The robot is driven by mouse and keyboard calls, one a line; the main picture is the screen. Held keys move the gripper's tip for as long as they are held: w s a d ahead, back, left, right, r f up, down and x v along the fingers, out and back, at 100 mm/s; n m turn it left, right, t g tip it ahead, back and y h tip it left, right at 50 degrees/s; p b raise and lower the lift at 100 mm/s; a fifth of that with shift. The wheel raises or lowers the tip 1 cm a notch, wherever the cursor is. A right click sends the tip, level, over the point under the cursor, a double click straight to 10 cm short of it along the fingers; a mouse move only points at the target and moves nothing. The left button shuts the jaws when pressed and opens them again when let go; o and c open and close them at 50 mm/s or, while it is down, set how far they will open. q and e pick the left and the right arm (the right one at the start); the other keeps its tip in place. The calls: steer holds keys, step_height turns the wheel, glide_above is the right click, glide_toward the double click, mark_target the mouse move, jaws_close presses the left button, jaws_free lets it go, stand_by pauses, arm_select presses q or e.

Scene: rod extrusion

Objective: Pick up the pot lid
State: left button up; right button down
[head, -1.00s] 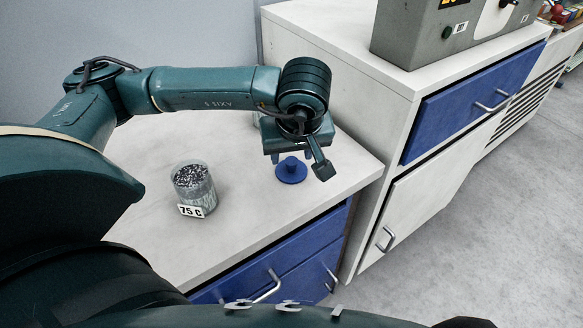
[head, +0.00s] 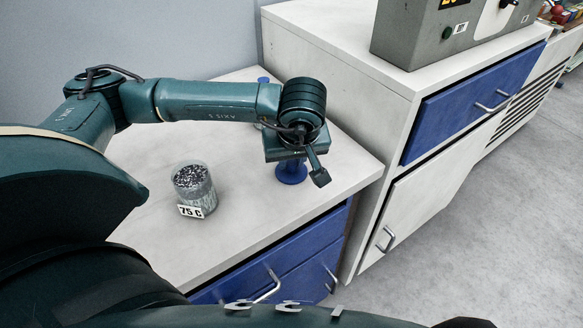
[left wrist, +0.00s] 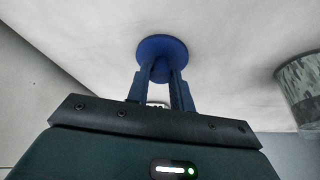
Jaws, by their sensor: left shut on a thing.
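The blue pot lid (head: 292,176) is a round disc lying on the white counter, under my left gripper. In the left wrist view the lid (left wrist: 162,45) sits between and just beyond the fingertips. My left gripper (left wrist: 160,75) is shut on the lid's knob, which the fingers mostly hide. In the head view the gripper (head: 291,163) points down, and its body covers part of the lid. The lid appears to rest on the counter. My right gripper is not in view.
A clear jar of speckled granules (head: 194,190) labelled "75 C" stands on the counter (head: 245,225), left of the lid. A blue-topped object (head: 263,80) is partly hidden behind my arm. A taller white cabinet (head: 335,70) rises to the right.

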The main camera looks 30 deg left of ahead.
arm_select(q)
steer(key=shift+c, duration=1)
